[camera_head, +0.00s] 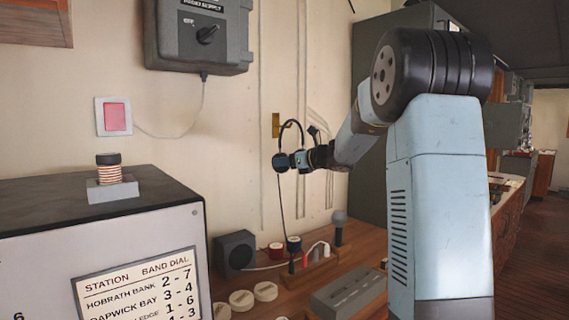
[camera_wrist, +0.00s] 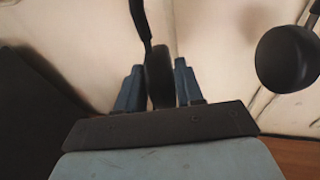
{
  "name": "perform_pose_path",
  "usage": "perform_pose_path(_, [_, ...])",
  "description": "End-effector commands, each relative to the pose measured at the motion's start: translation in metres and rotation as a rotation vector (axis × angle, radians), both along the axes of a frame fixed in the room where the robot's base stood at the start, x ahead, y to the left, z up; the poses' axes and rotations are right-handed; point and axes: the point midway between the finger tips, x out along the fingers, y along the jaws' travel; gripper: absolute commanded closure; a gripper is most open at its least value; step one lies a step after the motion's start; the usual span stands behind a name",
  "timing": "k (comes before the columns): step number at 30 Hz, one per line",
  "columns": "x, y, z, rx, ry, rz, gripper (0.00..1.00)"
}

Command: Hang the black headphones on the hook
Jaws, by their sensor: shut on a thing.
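The black headphones (camera_head: 280,162) are held up in front of the wall, with the headband arching upward and a thin cord hanging down. My gripper (camera_head: 301,160) is shut on one earcup. In the wrist view, my gripper (camera_wrist: 158,78) has its blue-grey fingers on both sides of an earcup of the headphones (camera_wrist: 158,72), and the other earcup hangs free at the right. A brass hook plate (camera_head: 275,125) is on the wall, just left of and partly beside the headband in the head view. The hook's prong is not clear, and the headband appears apart from it.
A wooden desk (camera_head: 345,248) below carries a dark speaker box (camera_head: 235,253), a microphone (camera_head: 339,226) and several round pale pieces. A white station cabinet (camera_head: 40,270) stands at front left. A grey radio supply box (camera_head: 198,35) hangs upper left. Wall around the plate is mostly clear.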

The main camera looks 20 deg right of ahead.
Motion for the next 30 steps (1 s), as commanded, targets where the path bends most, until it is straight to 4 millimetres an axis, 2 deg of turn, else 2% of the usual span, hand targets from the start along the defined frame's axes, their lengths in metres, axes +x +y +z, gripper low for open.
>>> perform_pose_path(30, [0.014,0.006,-0.002,0.001,-0.001,0.0,0.85])
